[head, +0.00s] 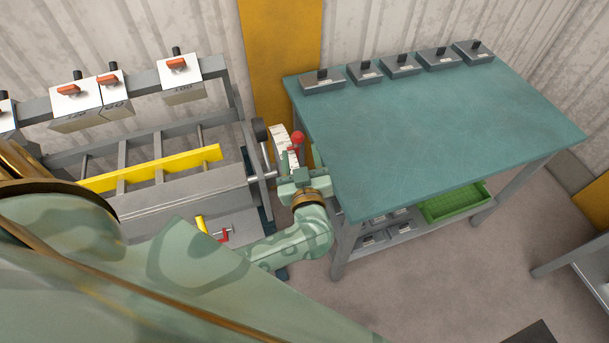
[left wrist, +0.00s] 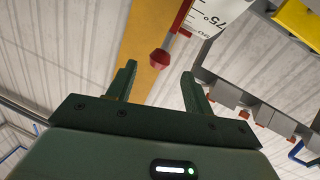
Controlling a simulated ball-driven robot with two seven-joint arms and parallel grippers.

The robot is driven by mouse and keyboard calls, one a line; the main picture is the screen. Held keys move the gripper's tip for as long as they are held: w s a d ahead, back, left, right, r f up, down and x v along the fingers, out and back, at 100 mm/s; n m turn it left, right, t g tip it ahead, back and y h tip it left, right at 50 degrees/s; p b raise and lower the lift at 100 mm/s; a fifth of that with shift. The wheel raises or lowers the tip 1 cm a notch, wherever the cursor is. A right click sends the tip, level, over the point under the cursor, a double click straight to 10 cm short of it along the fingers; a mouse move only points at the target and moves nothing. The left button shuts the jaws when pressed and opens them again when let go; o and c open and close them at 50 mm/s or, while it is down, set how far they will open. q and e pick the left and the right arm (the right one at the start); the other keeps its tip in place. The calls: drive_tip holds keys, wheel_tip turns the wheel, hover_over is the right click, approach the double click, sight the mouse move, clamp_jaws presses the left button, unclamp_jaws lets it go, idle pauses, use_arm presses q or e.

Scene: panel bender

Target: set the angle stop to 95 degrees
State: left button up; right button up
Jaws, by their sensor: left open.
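The angle stop's white scale (head: 280,142) stands at the right end of the panel bender, with a red knob (head: 298,137) beside it. In the left wrist view the scale (left wrist: 208,17) reads 75° near its edge, and the red knob (left wrist: 160,58) hangs from a stem. My left gripper (head: 296,172) is just below the knob in the head view. In the left wrist view its two fingers (left wrist: 158,84) are apart, with nothing between them, and the knob lies beyond the tips. The set angle cannot be read. My right gripper is not in view.
The panel bender (head: 180,192) with its yellow bar (head: 150,169) is at left. A teal-topped table (head: 430,125) bearing several grey blocks stands close to the right of my gripper. A green crate (head: 455,203) sits on its lower shelf. Open floor (head: 430,285) lies in front.

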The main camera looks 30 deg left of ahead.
use_arm(q)
drive_tip(key=v, duration=0.8)
